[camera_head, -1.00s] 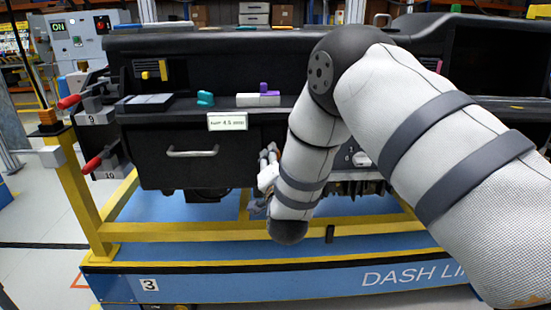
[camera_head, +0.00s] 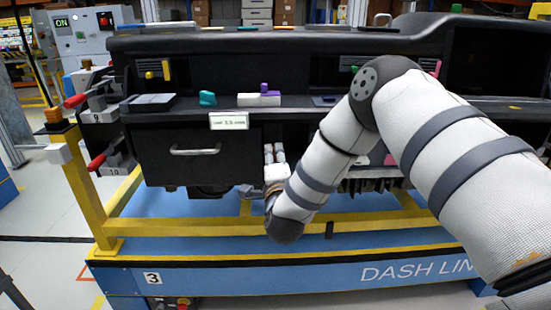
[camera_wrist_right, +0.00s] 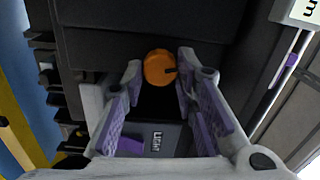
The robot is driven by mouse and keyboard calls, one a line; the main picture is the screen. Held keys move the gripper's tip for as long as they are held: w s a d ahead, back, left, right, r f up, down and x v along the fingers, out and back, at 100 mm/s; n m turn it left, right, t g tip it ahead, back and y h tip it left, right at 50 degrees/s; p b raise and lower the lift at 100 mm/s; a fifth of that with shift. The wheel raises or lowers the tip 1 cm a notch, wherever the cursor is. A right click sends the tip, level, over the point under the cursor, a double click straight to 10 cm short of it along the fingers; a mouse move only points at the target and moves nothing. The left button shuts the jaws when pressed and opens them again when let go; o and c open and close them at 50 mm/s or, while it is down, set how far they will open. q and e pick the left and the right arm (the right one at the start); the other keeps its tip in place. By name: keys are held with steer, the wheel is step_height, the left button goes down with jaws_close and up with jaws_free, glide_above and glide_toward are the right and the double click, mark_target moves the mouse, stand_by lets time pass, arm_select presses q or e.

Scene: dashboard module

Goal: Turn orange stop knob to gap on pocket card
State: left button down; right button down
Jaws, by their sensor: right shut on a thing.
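The orange stop knob (camera_wrist_right: 158,67) shows in the right wrist view, round, with a dark mark on its right side. My right gripper (camera_wrist_right: 162,78) is shut on the knob, with a fingertip at each side of it. In the head view my right gripper (camera_head: 273,157) is just right of the drawer, under the dash; the knob is hidden there. The white pocket card (camera_head: 229,121) is at the drawer's upper right; its small print is too blurred to read surely. A corner of the card (camera_wrist_right: 302,10) shows in the wrist view. My left gripper is not in view.
A panel marked LIGHT (camera_wrist_right: 158,139) lies between my fingers. The drawer (camera_head: 196,158) has a silver handle. A purple-and-white piece (camera_head: 259,98) and a teal piece (camera_head: 207,98) rest on the ledge above. A yellow rail (camera_head: 200,237) runs below.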

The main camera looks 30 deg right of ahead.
stand_by(0.4)
steer(key=c, duration=1.3)
jaws_free()
steer(key=v, duration=1.2)
